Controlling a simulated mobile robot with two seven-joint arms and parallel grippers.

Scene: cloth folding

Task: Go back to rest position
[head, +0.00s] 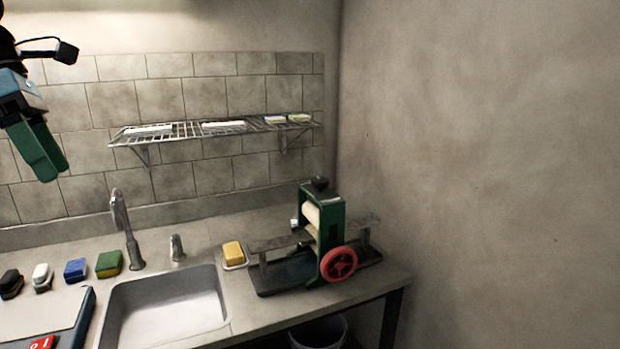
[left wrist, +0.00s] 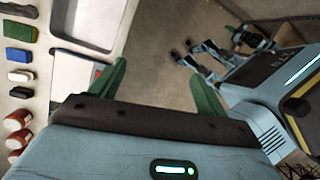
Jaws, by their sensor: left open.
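My left gripper (head: 40,165) hangs in the air at the upper left of the head view, in front of the tiled wall and above the counter. Its green fingers point down. In the left wrist view, the two green fingers of the left gripper (left wrist: 158,72) stand wide apart with nothing between them, so it is open and empty. Parts of my own body show at the right of the left wrist view. No cloth shows.
The counter (head: 240,299) holds a sink (head: 165,308), a faucet (head: 127,228), several sponges and brushes, and a green roller machine (head: 330,225) with a red wheel. A wire shelf (head: 190,133) hangs on the wall. A bin (head: 318,332) stands below.

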